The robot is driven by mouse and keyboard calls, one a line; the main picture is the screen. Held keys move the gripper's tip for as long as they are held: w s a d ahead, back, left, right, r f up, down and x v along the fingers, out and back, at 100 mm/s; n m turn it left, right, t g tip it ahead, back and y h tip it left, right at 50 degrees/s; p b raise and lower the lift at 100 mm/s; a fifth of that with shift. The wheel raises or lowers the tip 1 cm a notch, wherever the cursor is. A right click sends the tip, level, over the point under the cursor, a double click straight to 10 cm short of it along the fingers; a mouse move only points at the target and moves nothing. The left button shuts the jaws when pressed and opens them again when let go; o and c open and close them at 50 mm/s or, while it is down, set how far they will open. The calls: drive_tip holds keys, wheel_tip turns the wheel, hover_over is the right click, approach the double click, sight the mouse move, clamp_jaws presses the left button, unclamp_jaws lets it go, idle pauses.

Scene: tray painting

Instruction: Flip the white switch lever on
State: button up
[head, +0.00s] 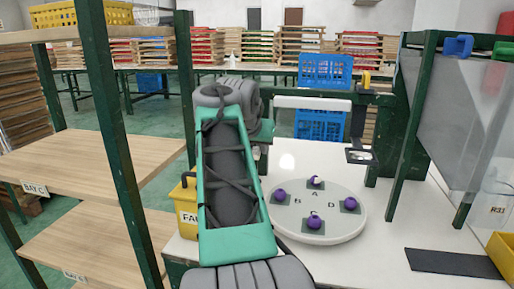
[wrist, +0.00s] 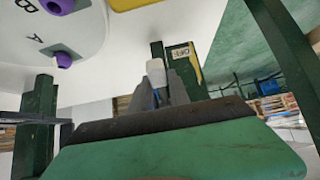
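The white switch lever (wrist: 156,72) shows in the wrist view as a short pale block at the tips of my grey fingers. A dark green post stands behind it, with a small pale label (wrist: 182,52) beside it that I cannot read surely. My gripper (wrist: 162,88) is right at the lever, with grey finger surfaces on both sides of its lower part. I cannot tell whether they touch or grip it. In the head view my arm hides the lever and my fingertips.
A round white turntable (head: 330,228) with several purple-topped pieces on dark squares stands on the white table (head: 385,262). A yellow bin (head: 186,208) is left of my arm. Wooden shelves (head: 90,165) with green posts stand at the left. A clear panel (head: 455,130) is at the right.

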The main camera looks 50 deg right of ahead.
clamp_jaws()
idle(1.0)
